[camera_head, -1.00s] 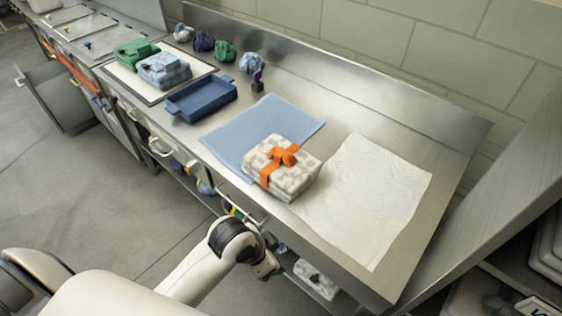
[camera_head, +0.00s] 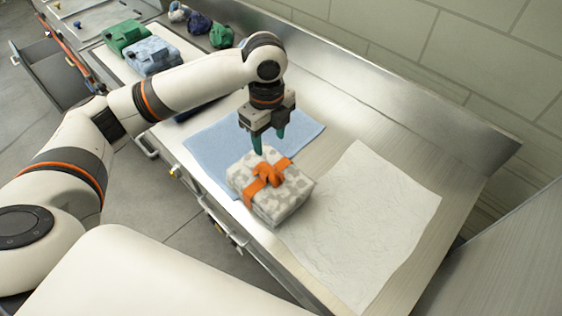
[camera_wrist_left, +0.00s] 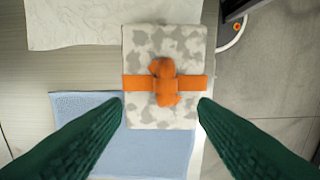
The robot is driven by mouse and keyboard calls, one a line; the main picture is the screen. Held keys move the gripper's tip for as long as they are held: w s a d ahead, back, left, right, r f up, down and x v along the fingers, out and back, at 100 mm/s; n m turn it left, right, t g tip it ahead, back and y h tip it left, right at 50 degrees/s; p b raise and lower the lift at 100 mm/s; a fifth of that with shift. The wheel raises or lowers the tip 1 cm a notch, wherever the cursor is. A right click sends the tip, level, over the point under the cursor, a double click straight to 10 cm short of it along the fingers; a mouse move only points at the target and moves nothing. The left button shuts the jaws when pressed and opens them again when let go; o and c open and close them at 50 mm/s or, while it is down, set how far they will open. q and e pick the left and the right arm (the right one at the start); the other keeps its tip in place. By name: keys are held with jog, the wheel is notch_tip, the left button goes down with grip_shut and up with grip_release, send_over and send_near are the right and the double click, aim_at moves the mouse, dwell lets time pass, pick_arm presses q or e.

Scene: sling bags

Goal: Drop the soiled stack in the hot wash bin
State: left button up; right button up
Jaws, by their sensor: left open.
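The stack (camera_head: 285,204) is a grey and off-white mottled folded bundle tied with an orange strap and knot (camera_head: 267,176). It sits partly on a blue cloth at the front edge of the steel counter. My left gripper (camera_head: 269,146) is open and empty, pointing down just above and behind the stack. In the left wrist view the stack (camera_wrist_left: 145,45) lies beyond the two green fingers (camera_wrist_left: 162,112), with the orange knot (camera_wrist_left: 165,82) centred between them. The fingers look apart from it. My right gripper is not in view. I cannot identify a hot wash bin.
A blue cloth (camera_head: 210,142) and a crumpled white sheet (camera_head: 375,225) lie flat on the counter. Green (camera_head: 126,36) and light blue (camera_head: 152,57) folded bundles stand at the back left.

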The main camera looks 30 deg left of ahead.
pick_arm(q)
jog(key=p, duration=0.1)
send_over(268, 168)
jog(key=s, duration=0.1)
notch_tip(268, 168, down, 5)
jog(key=shift+r, duration=0.15)
jog(key=f+p, duration=0.1)
jog(key=w+f+p, duration=0.1)
jog(key=f, duration=0.1)
jog(key=shift+f, duration=0.3)
notch_tip(268, 168, down, 2)
jog(key=shift+a+f, duration=0.1)
jog(key=shift+f, duration=0.3)
jog(key=shift+c, duration=0.7)
jog(key=c, duration=0.9)
grip_shut()
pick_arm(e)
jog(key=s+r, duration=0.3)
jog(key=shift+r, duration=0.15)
